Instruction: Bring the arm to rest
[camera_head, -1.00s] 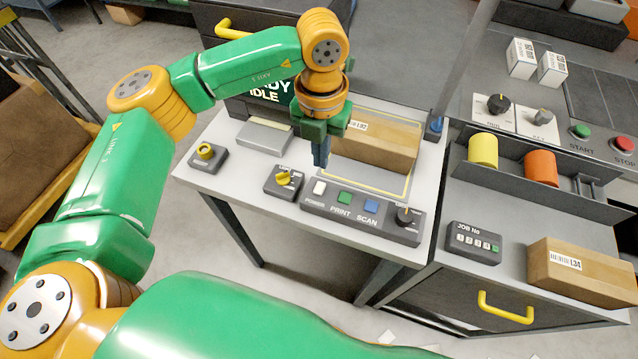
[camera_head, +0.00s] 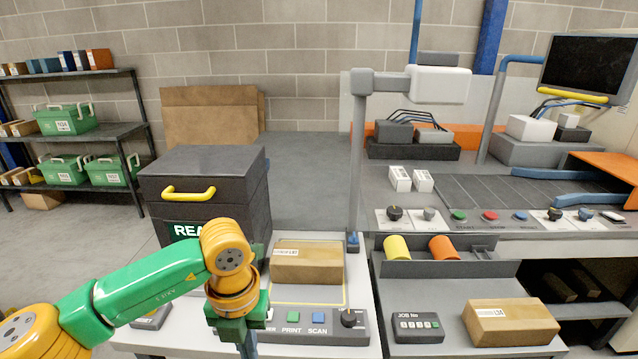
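My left arm comes in from the lower left, and its gripper (camera_head: 246,342) points down over the front of the white table (camera_head: 350,347). The gripper covers the left part of the button panel (camera_head: 318,319). Its fingers run to the bottom edge of the picture, so I cannot tell whether they are open or shut. A cardboard box (camera_head: 307,265) lies on the yellow-outlined area behind the panel, apart from the gripper. My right gripper does not show.
A black machine (camera_head: 205,190) with a yellow handle stands behind my arm. To the right are a JOB No unit (camera_head: 418,328), a second box (camera_head: 510,322), yellow and orange rolls and a row of knobs and buttons. A grey post (camera_head: 357,165) rises behind the table.

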